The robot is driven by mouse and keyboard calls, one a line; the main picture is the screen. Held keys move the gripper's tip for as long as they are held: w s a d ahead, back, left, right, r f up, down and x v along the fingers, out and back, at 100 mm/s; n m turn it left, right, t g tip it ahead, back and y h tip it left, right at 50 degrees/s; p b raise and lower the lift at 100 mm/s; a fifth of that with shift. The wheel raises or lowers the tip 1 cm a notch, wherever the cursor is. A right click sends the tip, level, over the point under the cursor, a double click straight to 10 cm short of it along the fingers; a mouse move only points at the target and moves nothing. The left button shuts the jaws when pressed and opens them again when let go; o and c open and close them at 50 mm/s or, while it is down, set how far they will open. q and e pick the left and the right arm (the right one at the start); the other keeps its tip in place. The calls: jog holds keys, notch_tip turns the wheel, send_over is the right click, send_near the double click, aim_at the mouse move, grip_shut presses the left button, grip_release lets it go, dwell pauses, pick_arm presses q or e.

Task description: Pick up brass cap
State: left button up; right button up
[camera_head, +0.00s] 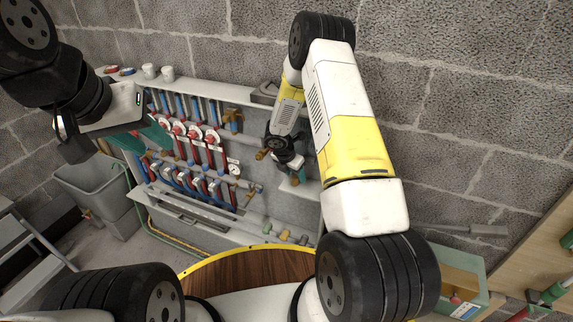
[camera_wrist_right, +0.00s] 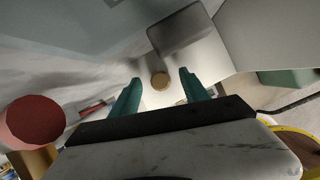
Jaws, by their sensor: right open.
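The brass cap (camera_wrist_right: 160,81) shows in the right wrist view as a small round brass-coloured disc on a pale surface. It appears between and beyond the two green fingers of my right gripper (camera_wrist_right: 160,76), which are apart, with nothing held. In the head view my right gripper (camera_head: 297,171) is by the right end of the wall panel, and a small brass-coloured piece (camera_head: 295,181) shows just below it. I cannot tell the remaining distance.
A grey block (camera_wrist_right: 180,32) stands close beside the cap. A red round part (camera_wrist_right: 36,121) is at the left of the wrist view. The manifold (camera_head: 195,135) with red and blue pipes fills the panel left of my right gripper. A grey bin (camera_head: 92,188) stands at the left.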

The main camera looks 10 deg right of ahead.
jog(key=shift+f, duration=0.55)
jog(key=shift+c, duration=0.2)
grip_shut()
